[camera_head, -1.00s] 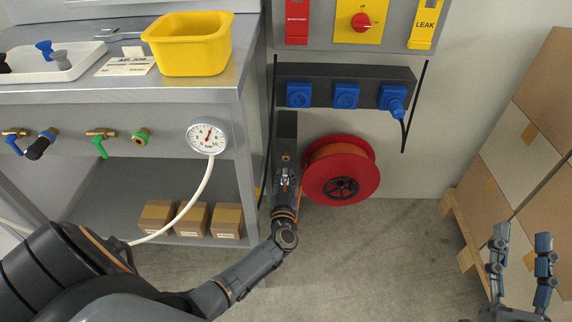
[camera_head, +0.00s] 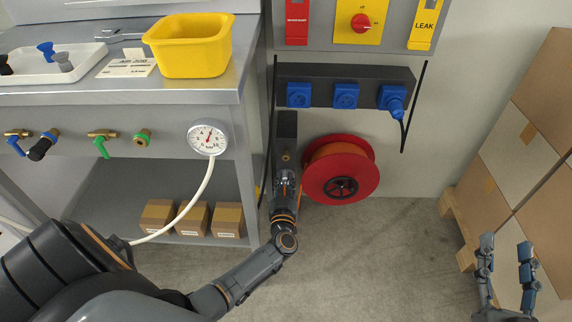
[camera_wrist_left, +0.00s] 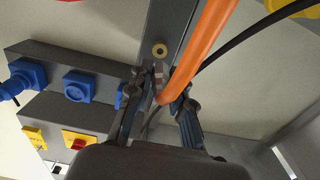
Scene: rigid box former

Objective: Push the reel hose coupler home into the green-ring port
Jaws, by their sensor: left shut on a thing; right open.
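The green-ring port (camera_head: 142,137) is a brass fitting with a green ring on the bench's front panel, to the left of the dial gauge. Nothing is plugged into it. My left gripper (camera_head: 286,180) is far to its right, in front of a dark grey post beside the hose reel (camera_head: 341,170). In the left wrist view, my left gripper (camera_wrist_left: 158,92) is shut on the reel hose coupler (camera_wrist_left: 158,73), mostly hidden between the fingers. The orange hose (camera_wrist_left: 205,35) runs up from there. My right gripper (camera_head: 506,262) is open and empty at the lower right.
A brass ring (camera_wrist_left: 160,50) sits on the grey post (camera_wrist_left: 170,20) just beyond the left fingertips. A black cable (camera_wrist_left: 238,48) passes nearby. A dial gauge (camera_head: 207,137) with a white hose (camera_head: 197,196) is on the bench front. Cardboard boxes (camera_head: 545,125) stand at right.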

